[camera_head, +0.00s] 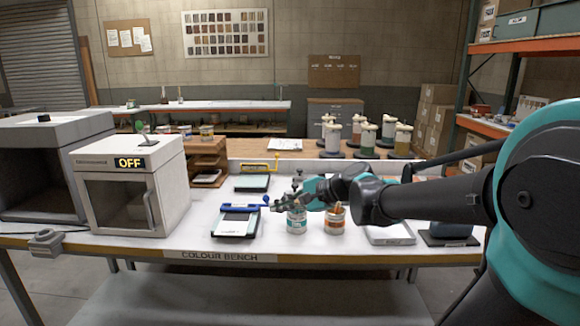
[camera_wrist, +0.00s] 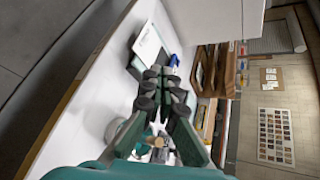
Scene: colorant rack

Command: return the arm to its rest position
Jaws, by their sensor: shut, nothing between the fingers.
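My arm (camera_head: 430,203) reaches in from the right of the head view, low over the colour bench. My gripper (camera_head: 283,203) points left, just above a tin with a teal label (camera_head: 297,221). A tin with an orange label (camera_head: 335,220) stands beside it, under my wrist. In the wrist view my gripper (camera_wrist: 165,78) is shut, with its dark fingers together and nothing held. I cannot tell from these views whether the gripper touches the teal tin.
The colour bench (camera_head: 215,255) also carries a white cabinet marked OFF (camera_head: 131,184), a tablet-like device with a blue bar (camera_head: 237,222) and a pale scale (camera_head: 390,233). Pump bottles (camera_head: 388,130) stand behind. A shelf rack (camera_head: 525,45) rises at the right.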

